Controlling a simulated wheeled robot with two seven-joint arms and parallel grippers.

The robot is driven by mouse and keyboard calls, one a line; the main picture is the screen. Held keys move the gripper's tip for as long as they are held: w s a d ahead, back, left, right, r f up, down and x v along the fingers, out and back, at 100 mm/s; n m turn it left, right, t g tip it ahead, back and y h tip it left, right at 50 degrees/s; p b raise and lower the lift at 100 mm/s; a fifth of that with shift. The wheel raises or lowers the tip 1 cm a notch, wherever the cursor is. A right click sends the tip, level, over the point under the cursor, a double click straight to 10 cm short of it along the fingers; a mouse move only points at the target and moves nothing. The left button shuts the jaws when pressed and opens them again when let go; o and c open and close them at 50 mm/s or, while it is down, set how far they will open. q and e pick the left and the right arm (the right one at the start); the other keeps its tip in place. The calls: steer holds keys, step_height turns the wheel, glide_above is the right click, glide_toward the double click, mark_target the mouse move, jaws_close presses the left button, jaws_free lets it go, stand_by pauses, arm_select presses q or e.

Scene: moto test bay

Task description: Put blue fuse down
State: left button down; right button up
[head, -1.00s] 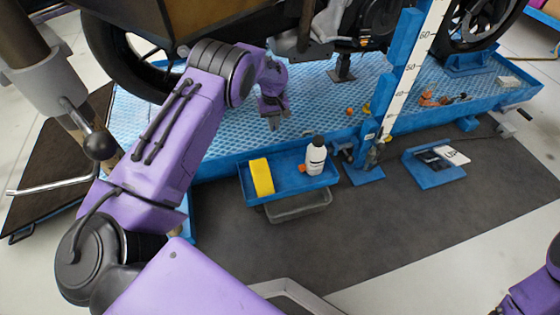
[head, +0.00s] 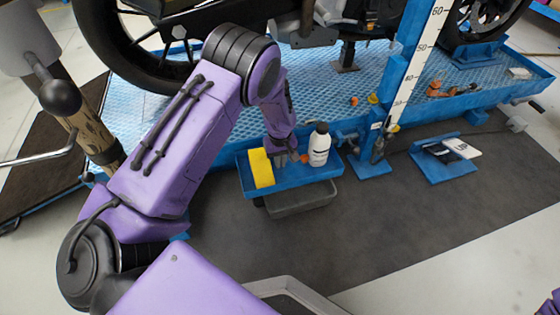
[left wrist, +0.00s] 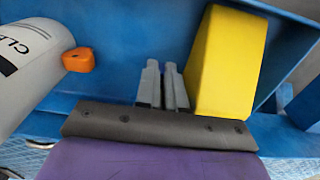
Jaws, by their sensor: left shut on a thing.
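My left gripper (head: 292,158) is over the blue tray (head: 297,183) on the lift's near side, between a yellow block and a white bottle. In the left wrist view its two grey fingers (left wrist: 163,86) are close together, pointing into the tray. My right gripper is not in view; only a purple bit of my right arm shows at the lower right edge.
The yellow block (left wrist: 228,62) stands close beside the fingers. The white bottle (head: 319,146) and a small orange piece (left wrist: 78,60) are on the other side. A grey bin (head: 300,199) sits under the tray. A blue lift platform (head: 225,105) carries a motorcycle behind.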

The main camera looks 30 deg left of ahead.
arm_select(q)
steer(key=shift+f, duration=0.55)
steer(key=c, duration=1.2)
jaws_free()
steer(key=shift+c, duration=0.2)
step_height(320, 180, up, 3)
steer(key=shift+r+p, duration=0.2)
steer(key=shift+p, duration=0.5)
step_height(320, 180, up, 10)
steer(key=p, duration=0.4)
steer(key=shift+p, duration=0.35)
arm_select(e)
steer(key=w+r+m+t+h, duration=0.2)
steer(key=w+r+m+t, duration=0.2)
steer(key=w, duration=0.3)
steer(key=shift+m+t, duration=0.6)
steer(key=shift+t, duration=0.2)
arm_select(q)
steer(key=shift+w, duration=0.1)
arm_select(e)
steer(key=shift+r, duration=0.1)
